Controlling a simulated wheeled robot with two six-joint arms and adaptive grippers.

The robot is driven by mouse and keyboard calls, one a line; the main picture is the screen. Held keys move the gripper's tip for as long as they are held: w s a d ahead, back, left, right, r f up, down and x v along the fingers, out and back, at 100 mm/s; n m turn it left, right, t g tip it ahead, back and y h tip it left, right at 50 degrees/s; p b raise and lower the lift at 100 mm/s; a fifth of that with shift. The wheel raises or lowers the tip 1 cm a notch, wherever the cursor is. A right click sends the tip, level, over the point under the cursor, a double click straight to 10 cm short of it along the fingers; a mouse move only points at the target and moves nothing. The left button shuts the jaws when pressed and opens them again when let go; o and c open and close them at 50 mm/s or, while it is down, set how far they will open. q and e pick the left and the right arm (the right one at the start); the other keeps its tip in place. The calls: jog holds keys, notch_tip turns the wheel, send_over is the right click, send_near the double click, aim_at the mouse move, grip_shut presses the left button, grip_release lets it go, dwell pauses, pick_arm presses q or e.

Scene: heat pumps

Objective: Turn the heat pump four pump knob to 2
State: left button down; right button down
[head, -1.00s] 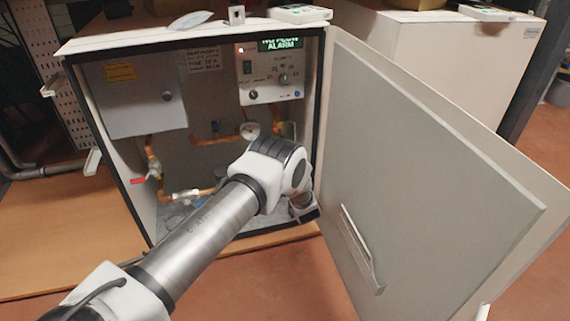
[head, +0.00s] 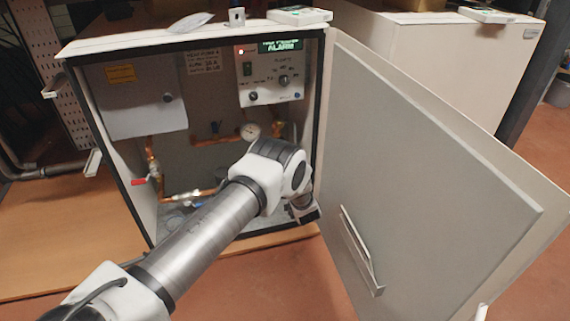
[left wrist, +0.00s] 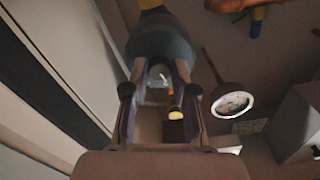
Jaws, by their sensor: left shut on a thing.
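The heat pump four cabinet (head: 190,42) stands open, with a handwritten label (head: 203,60) inside. My left arm crosses in front, and its gripper (head: 304,208) is low at the cabinet's right side. The left wrist view shows a round blue-grey pump body (left wrist: 160,42) with a yellow part above it. My left gripper's fingers (left wrist: 160,78) are on either side of the pump's front and are shut on the pump knob. The knob's setting cannot be read. The pump is hidden behind my arm in the head view. My right gripper is not in view.
The control panel (head: 270,75) has a green alarm display, a red light and a dial. A gauge (head: 250,131) and copper pipes lie behind my arm; a gauge also shows in the left wrist view (left wrist: 232,104). The open door (head: 430,170) bounds the right side.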

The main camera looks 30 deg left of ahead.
pick_arm(q)
jog(key=shift+m, duration=1.7)
jog(key=c, duration=0.9)
grip_release()
jog(key=shift+c, duration=0.2)
jog(key=v, duration=1.2)
jog(key=shift+r, duration=0.1)
